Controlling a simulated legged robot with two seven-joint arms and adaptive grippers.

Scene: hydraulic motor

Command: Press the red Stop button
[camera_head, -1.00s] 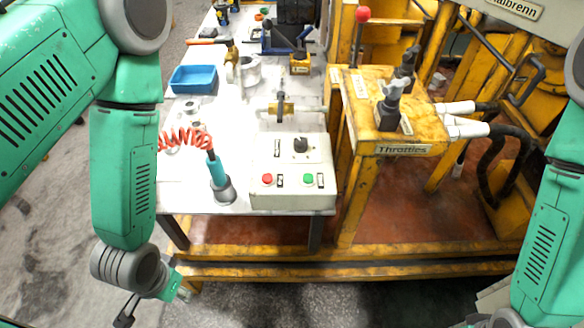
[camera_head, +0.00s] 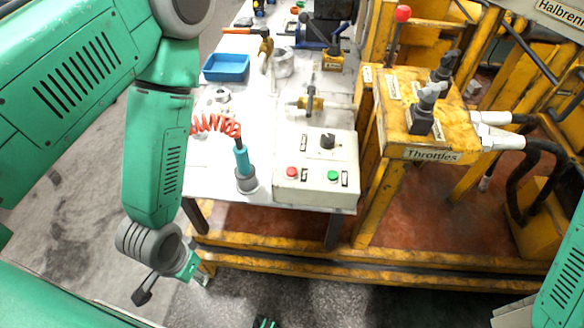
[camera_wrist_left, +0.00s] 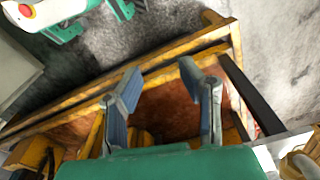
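The red button (camera_head: 291,172) is on the front left of a pale control box (camera_head: 316,196) at the front edge of the table. Its label is too small to read. A green button (camera_head: 333,177) is to its right, and a dark knob (camera_head: 327,141) is behind them. My left gripper (camera_head: 196,273) hangs low, left of and below the box, beside the table's front leg and apart from the button. In the left wrist view its two fingers (camera_wrist_left: 160,75) are spread and empty above the yellow frame. The right gripper is not in view.
A teal-handled tool with a red coiled hose (camera_head: 243,165) stands just left of the box. A blue tray (camera_head: 226,67) is farther back on the white table (camera_head: 215,165). The yellow throttle stand (camera_head: 408,140) rises to the right. A yellow frame (camera_head: 330,270) runs below.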

